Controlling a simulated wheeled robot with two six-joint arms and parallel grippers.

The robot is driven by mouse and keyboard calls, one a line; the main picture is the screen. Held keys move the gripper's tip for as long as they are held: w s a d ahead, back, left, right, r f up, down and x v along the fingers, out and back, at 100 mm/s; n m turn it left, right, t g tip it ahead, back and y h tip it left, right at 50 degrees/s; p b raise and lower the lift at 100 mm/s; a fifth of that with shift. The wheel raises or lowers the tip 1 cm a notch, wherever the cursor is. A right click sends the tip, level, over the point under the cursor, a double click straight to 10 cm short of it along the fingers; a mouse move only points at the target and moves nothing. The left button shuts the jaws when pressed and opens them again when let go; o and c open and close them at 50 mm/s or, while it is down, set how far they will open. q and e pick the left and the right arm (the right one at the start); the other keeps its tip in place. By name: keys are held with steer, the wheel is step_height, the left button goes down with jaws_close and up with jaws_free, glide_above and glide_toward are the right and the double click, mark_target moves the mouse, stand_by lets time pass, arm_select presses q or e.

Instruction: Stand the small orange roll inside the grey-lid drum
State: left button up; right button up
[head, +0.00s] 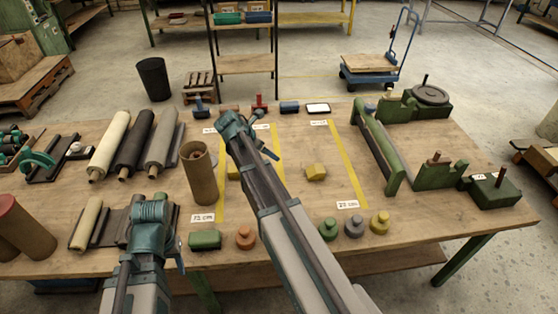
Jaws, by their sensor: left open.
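No small orange roll can be made out for certain; a small orange knobbed piece (245,238) stands near the table's front edge. No drum with a clear grey lid shows; an upright brown drum (201,178) with a dark top stands left of my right arm. My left gripper (150,212) is open over the front left of the table, right of a short cream roll (88,222); its fingertips are mostly hidden. My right gripper (246,130) reaches to the middle back of the table, left of a yellow block (316,172); its jaws are unclear.
Cream (110,142), black (135,140) and grey (162,138) rolls lie at back left. Red-topped cylinders (20,228) are at far left. Green (326,227), grey (354,228) and yellow (379,222) knobbed pieces line the front. A green stand (378,150) is right.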

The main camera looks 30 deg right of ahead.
steer(key=w+d+f+n+t+h+b, duration=0.2)
steer(key=d+f+n+t+h+b, duration=0.1)
steer(key=b, duration=0.7)
steer(key=shift+d+f+t, duration=0.6)
steer(key=shift+d+f, duration=0.45)
steer(key=shift+d, duration=0.7)
